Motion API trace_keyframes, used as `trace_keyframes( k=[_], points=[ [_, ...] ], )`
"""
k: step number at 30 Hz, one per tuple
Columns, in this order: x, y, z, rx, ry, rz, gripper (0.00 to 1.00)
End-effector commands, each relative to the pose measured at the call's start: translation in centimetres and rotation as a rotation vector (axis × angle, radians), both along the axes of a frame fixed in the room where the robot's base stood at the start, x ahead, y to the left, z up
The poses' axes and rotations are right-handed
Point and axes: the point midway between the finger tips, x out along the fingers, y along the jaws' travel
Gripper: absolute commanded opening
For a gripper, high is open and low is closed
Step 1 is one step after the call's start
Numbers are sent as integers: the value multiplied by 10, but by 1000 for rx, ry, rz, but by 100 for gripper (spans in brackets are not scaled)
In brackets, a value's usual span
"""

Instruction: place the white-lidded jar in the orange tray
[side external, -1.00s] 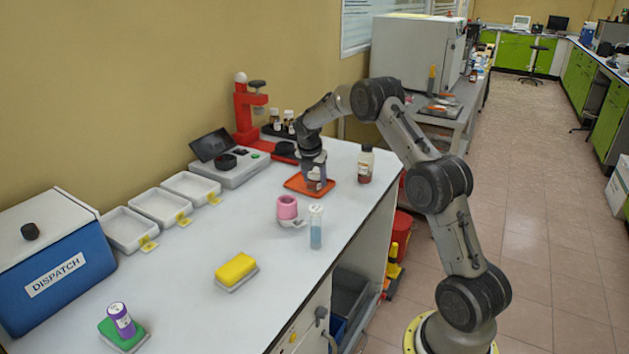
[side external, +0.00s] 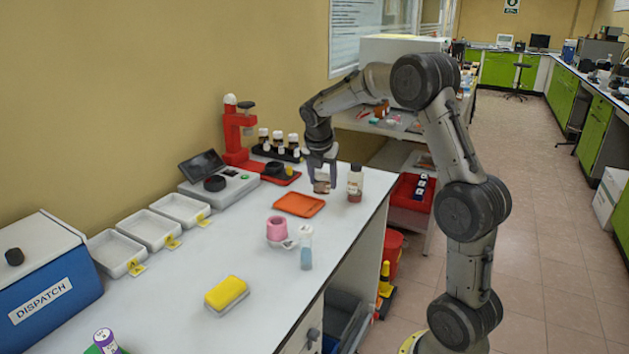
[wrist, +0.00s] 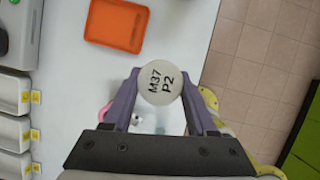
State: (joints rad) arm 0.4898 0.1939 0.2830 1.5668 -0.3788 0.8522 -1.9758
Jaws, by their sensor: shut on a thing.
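My gripper (side external: 321,182) is shut on a small brown jar (side external: 322,187), held up off the bench; its base appears to the upper right of the tray in the side view. In the wrist view, a round white lid (wrist: 160,83) marked "M37 P2" sits between the two fingers of my gripper (wrist: 160,88). The lid hides the jar's body there. The orange tray (side external: 299,204) lies flat and empty on the bench. In the wrist view the tray (wrist: 117,25) is up and left of the lid.
A yellow sponge (side external: 226,294) is nearer. A vial rack and red stand (side external: 237,135) are behind.

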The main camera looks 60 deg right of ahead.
Motion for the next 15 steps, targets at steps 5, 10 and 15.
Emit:
trace_keyframes(
  k=[5,10,15],
  points=[
    [-13,9,8,-4,1,0,0],
    [-8,5,7,-74,20,3,0],
    [7,-4,7,-172,26,8,0]
  ],
)
